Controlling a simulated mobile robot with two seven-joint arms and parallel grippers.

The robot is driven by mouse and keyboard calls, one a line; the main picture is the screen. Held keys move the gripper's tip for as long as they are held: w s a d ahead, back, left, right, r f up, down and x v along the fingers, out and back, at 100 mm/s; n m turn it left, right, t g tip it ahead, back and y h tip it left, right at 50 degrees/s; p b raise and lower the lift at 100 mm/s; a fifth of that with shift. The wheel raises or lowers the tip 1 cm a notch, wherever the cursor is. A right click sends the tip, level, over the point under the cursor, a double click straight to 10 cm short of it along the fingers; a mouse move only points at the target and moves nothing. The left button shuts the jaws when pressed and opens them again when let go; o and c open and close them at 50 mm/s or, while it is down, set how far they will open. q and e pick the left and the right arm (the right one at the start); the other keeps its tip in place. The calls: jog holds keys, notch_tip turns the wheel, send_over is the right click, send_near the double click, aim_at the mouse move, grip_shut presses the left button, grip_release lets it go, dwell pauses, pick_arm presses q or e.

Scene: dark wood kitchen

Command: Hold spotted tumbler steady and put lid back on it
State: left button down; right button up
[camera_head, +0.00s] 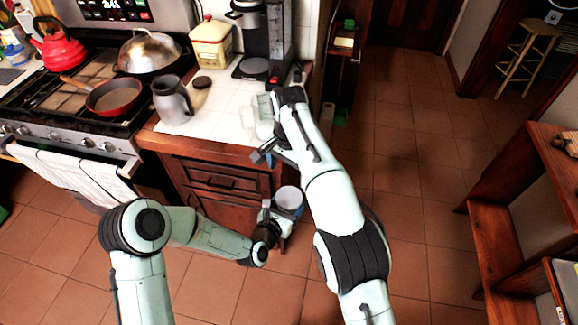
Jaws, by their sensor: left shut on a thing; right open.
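A pale blue-white cup (289,198), which I take to be the tumbler, is in front of the counter's lower cabinet, in the air. Its spots are too small to make out. My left gripper (280,214) is shut on it from the left and below. The cup's mouth faces up and no lid shows on it. My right gripper (263,157) is open, above and slightly left of the cup, near the counter's front edge, apart from the cup. I cannot pick out the lid for certain; my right arm hides part of the counter.
The white counter (228,112) holds a grey pitcher (173,102), a brown-topped jar (202,88), clear glassware (262,114), a cream canister (211,45) and a coffee maker (249,40). The stove (62,128) stands left. The tiled floor (425,150) at right is open.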

jog(key=shift+r, duration=0.55)
